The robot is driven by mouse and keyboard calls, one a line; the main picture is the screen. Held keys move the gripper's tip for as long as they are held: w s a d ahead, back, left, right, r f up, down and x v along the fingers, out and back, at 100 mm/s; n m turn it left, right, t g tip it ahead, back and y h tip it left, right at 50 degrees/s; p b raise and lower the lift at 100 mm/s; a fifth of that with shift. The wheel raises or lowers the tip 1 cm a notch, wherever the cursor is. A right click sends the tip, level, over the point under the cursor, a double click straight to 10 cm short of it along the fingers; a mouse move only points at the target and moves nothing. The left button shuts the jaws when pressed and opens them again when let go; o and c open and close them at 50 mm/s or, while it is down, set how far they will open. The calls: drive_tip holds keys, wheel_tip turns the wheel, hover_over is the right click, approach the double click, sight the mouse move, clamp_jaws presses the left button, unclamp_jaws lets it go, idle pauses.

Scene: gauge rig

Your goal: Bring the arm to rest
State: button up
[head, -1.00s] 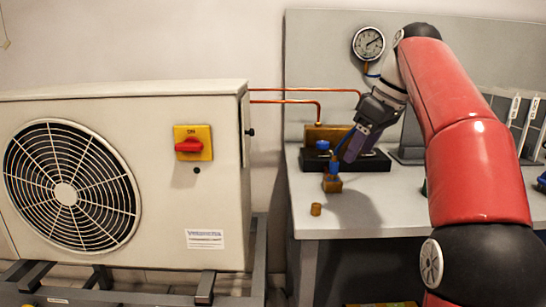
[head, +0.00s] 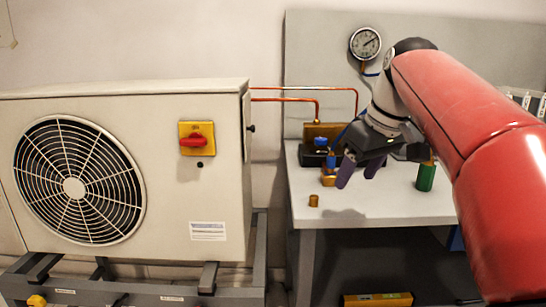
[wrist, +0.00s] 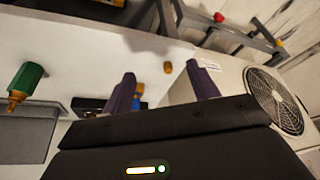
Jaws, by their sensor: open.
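My gripper (head: 359,174) is open and empty above the grey bench (head: 400,207), its two purple fingers spread and pointing down. It also shows in the wrist view (wrist: 160,83), fingers apart with nothing between them but background. My red arm reaches in from the right in the head view. A brass fitting with a blue top (head: 328,174) stands on the bench just left of the fingers. A small brass cap (head: 314,200) stands on the bench nearer the front edge, apart from the gripper.
A green bottle-like object (head: 426,177) stands right of my gripper. A pressure gauge (head: 365,43) with copper pipes and a blue hose is behind it. A large condenser unit (head: 220,140) with a fan and red switch stands left. A yellow level (head: 377,299) lies below the bench.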

drive_tip(key=s+f+m+t+h, duration=0.1)
drive_tip(key=s+f+m, duration=0.5)
drive_tip(key=s+f, duration=1.4)
wheel_tip(320, 180, down, 2)
drive_tip(key=shift+s+a+f+t+h, duration=0.15)
drive_tip(key=shift+s+a+t+h, duration=0.2)
drive_tip(key=shift+h, duration=0.25)
